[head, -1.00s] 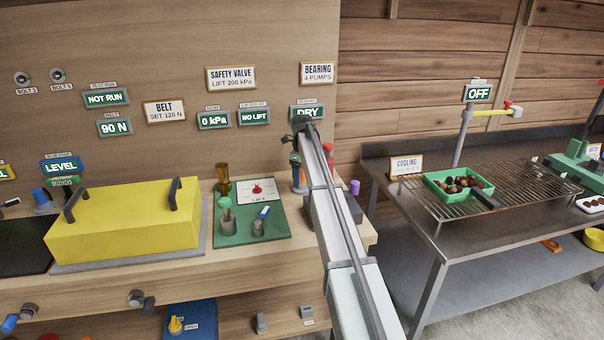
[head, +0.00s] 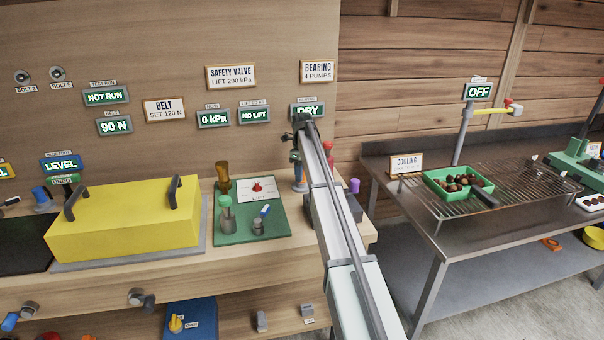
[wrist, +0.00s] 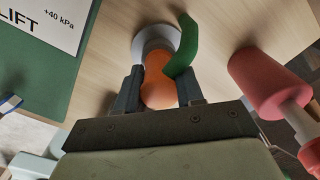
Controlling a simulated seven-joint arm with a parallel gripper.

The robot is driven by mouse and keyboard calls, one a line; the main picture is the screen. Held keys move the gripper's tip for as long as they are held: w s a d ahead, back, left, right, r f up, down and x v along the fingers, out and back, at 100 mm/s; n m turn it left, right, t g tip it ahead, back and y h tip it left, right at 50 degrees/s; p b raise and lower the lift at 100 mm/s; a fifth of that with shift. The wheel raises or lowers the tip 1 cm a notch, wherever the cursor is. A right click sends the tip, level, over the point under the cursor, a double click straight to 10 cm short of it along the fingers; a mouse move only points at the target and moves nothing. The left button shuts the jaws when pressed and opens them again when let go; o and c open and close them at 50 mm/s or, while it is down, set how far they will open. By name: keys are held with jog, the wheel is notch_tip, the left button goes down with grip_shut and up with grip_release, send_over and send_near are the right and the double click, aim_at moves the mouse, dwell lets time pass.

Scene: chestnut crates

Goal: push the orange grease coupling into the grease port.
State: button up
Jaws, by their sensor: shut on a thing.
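The orange grease coupling (wrist: 158,90) is between the two dark fingers of my gripper (wrist: 160,88) in the wrist view, and the gripper is shut on it. Just beyond the coupling is a round grey-white collar (wrist: 146,42), which may be the grease port. The coupling overlaps the collar in the picture; I cannot tell whether it is seated or only in front. A curved green piece (wrist: 184,45) lies against the right side of the collar and coupling. In the head view my arm hides the coupling and port, below the DRY display (head: 307,111).
A red cylindrical handle (wrist: 264,82) stands close right of my gripper in the wrist view. In the head view, a green board (head: 277,228) with valve parts lies left of my arm, and a purple-capped item (head: 354,186) stands right of it.

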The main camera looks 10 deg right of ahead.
grip_shut()
jog(key=shift+r, duration=0.6)
dwell(0.5)
jog(key=shift+o, duration=1.6)
grip_release()
grip_shut()
jog(key=shift+r, duration=0.1)
jog(key=shift+r, duration=1.75)
